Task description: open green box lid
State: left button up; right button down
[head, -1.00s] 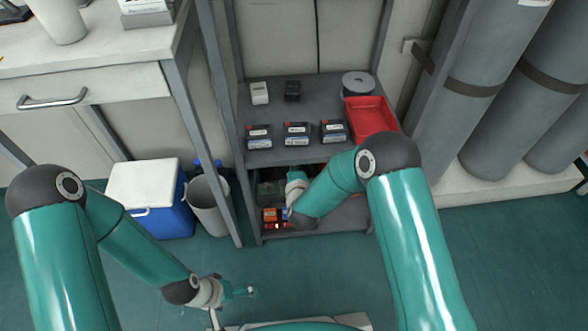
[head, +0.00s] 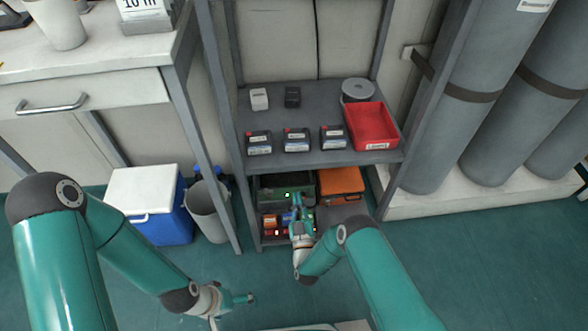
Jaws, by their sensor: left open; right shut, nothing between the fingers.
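The dark green box stands at the left of the lower shelf in the head view. Its green lid (head: 272,186) appears tipped up at the back, with orange, red and blue items (head: 270,221) showing in front. My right gripper (head: 297,203) is shut and empty, in front of the lid panel and over the right part of the items. It hides part of both, and contact cannot be told. My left gripper (head: 246,297) is open and empty, low over the floor at the left, well apart from the box.
An orange box (head: 341,182) sits right of the green one. The upper shelf (head: 325,102) above holds a red tray (head: 371,126) and several dark packs. Shelf posts flank the opening. A grey bin (head: 209,213) and blue cooler (head: 162,212) stand left.

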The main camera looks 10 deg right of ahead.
jog(key=w+r+m+t+b, duration=0.1)
jog(key=w+r+m+b, duration=0.2)
jog(key=w+b, duration=0.7)
jog(key=shift+r+b, duration=0.25)
jog(key=shift+b, duration=0.65)
